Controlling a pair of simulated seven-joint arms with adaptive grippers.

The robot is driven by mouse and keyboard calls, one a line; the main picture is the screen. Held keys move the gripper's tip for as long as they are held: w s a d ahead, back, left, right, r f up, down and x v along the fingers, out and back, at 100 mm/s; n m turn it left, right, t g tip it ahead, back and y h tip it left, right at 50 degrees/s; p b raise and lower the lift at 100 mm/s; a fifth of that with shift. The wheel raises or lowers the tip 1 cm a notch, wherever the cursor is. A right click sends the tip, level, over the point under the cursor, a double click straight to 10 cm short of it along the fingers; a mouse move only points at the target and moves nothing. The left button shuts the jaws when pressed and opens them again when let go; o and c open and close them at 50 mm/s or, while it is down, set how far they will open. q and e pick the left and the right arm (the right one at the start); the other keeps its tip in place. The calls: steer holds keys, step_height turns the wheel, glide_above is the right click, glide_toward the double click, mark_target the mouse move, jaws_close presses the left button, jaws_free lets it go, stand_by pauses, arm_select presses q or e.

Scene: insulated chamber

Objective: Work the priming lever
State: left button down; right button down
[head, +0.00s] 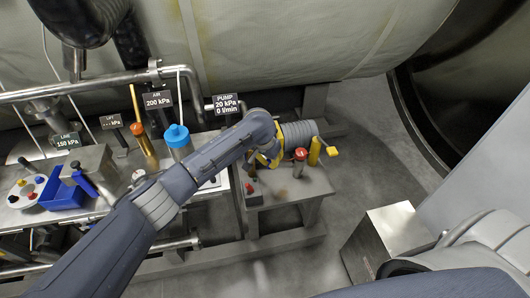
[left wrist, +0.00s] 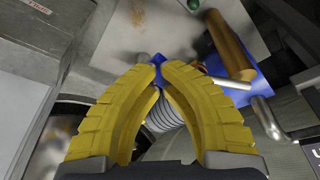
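The pump is a grey ribbed cylinder (head: 300,132) on a metal bench, under a sign (head: 226,104) reading PUMP, 20 kPa, 0 l/min. My left gripper (head: 266,160) is at its near left side, partly hidden by my own arm. In the left wrist view its yellow fingers (left wrist: 161,72) curve together with a narrow gap at the tips. A blue part (left wrist: 157,59) shows at the tips; I cannot tell whether they grip it. The ribbed body (left wrist: 166,116) shows between the fingers. I cannot identify the priming lever for certain; a yellow-ended handle (head: 333,151) sticks out right of the pump.
A red knob (head: 300,154) and a yellow cylinder (head: 314,152) stand close by the pump. A blue-capped cylinder (head: 177,136), a brass cylinder (head: 145,143) and a blue tray (head: 62,192) are to the left. A metal box (head: 390,240) stands at right; floor lies clear between.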

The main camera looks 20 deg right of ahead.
arm_select(q)
steer(key=shift+r, duration=2.05)
steer(key=shift+f, duration=0.15)
steer(key=shift+f, duration=2.25)
steer(key=shift+r, duration=2.4)
